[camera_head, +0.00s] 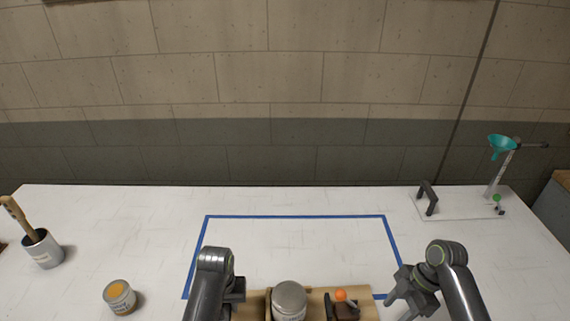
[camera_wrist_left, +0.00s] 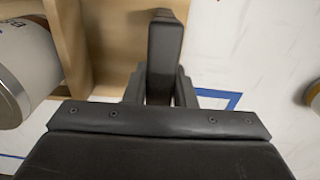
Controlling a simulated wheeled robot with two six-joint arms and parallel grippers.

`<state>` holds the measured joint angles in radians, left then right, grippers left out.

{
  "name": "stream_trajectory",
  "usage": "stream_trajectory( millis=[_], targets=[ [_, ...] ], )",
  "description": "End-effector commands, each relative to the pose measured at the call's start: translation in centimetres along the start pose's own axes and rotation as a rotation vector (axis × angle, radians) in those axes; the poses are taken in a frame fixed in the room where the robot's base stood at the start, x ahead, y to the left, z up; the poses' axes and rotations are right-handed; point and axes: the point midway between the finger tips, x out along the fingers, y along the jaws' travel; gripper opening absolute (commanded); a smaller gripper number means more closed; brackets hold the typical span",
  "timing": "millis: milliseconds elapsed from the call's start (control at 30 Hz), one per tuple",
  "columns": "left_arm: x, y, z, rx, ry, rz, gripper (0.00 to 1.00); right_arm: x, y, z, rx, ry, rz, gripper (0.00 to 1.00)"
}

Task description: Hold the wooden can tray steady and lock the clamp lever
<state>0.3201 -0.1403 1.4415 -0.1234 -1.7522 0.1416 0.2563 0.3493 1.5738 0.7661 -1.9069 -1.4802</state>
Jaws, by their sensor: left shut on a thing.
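The wooden can tray (camera_head: 369,303) sits at the bottom middle of the head view, its near part cut off by the frame edge. A grey-lidded can (camera_head: 289,296) stands in it. The clamp lever's orange knob (camera_head: 341,295) shows above a dark block at the tray's right part; whether it is locked I cannot tell. My left gripper (camera_head: 240,290) is shut on the tray's left side. In the left wrist view the tray (camera_wrist_left: 108,45) runs behind the dark fingers (camera_wrist_left: 163,60). My right gripper (camera_head: 404,300) is open and empty, right of the tray.
A blue tape rectangle (camera_head: 296,216) marks the white table. A can with a brush (camera_head: 42,250) and a small can with orange contents (camera_head: 119,297) stand at left. A plate with a handle (camera_head: 428,197) and a teal funnel stand (camera_head: 502,147) are at back right. The middle is clear.

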Motion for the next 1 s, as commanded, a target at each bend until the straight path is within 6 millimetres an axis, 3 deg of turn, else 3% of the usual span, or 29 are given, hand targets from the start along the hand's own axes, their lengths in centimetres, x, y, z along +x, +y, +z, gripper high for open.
stream_trajectory(
  millis=[33, 200, 467, 667, 1000],
  targets=[
    [0.0, 0.0, 0.0, -0.002, 0.001, 0.000, 0.00, -0.8, 1.4, -1.9, -0.001, 0.031, 0.029, 0.47],
    [0.0, 0.0, 0.0, -0.002, 0.001, 0.000, 0.00, -2.9, 4.3, -6.5, 0.011, 0.114, 0.088, 0.47],
    [0.0, 0.0, 0.0, -0.002, 0.001, 0.000, 0.00, -3.9, 5.7, -9.2, 0.020, 0.166, 0.114, 0.47],
    [0.0, 0.0, 0.0, -0.002, 0.001, 0.000, 0.00, -2.0, 6.0, -9.6, 0.022, 0.168, 0.112, 0.47],
    [0.0, 0.0, 0.0, -0.002, 0.000, 0.000, 0.00, 2.9, 6.5, -10.4, 0.022, 0.167, 0.112, 0.47]
  ],
)
